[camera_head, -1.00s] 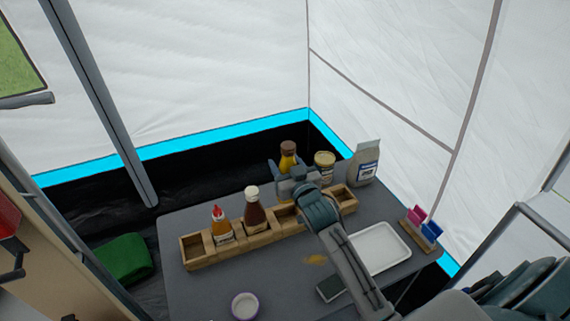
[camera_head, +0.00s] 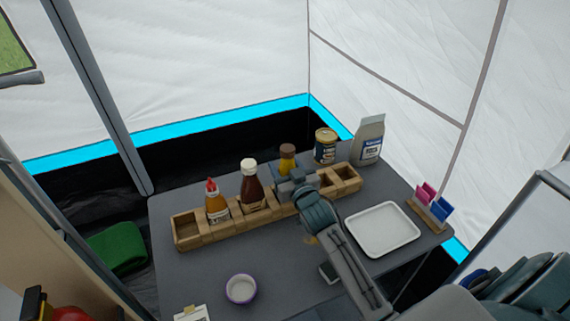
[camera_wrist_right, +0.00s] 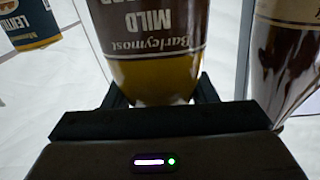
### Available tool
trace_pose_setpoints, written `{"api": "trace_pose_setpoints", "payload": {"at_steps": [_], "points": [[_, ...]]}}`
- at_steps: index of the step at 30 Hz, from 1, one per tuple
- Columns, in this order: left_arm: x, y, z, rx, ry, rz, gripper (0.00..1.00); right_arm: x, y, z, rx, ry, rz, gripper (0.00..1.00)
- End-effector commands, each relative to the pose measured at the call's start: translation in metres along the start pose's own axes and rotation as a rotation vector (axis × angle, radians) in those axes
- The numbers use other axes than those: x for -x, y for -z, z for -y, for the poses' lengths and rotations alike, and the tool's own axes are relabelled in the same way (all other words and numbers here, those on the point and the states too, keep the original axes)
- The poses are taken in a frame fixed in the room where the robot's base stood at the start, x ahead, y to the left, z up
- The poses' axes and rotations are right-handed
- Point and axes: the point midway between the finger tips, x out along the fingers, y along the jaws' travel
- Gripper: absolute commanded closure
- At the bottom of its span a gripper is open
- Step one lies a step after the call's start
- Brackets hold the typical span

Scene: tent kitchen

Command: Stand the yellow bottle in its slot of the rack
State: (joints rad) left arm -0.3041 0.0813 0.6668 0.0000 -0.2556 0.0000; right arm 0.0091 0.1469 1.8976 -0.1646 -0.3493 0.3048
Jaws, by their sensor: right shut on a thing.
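The yellow bottle (camera_head: 287,161) has a brown cap and is upright at the rack's far side. My right gripper (camera_head: 290,183) is shut on it; the bottle also fills the middle of the right wrist view (camera_wrist_right: 155,72), between the fingers. The wooden rack (camera_head: 210,238) runs across the table. The bottle is over the rack's middle, right of the dark brown bottle (camera_head: 251,188). My gripper and arm hide the bottle's base and the slot there, so I cannot tell whether it is inside. My left gripper is not in view.
A red-capped sauce bottle (camera_head: 216,207) stands in the rack, left of the dark one. The rack's left end slot and two right slots are empty.

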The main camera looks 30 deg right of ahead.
Motion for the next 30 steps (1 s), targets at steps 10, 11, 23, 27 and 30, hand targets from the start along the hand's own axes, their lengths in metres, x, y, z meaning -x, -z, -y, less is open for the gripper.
{"api": "trace_pose_setpoints", "payload": {"at_steps": [10,11,23,27,30], "points": [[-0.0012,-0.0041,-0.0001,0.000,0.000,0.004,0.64,-0.0001,-0.0014,0.0002,0.000,0.001,-0.003,0.91],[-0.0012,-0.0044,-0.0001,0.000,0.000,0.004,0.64,-0.0001,-0.0014,0.0002,0.000,0.001,-0.003,0.91],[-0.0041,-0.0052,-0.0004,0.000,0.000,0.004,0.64,-0.0001,-0.0060,0.0001,-0.001,0.001,-0.003,0.91],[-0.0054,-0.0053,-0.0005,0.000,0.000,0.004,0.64,-0.0001,-0.0080,0.0002,-0.001,0.001,-0.003,0.91],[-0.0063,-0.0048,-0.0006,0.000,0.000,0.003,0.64,-0.0001,-0.0095,0.0002,-0.001,0.001,-0.003,0.91]]}}
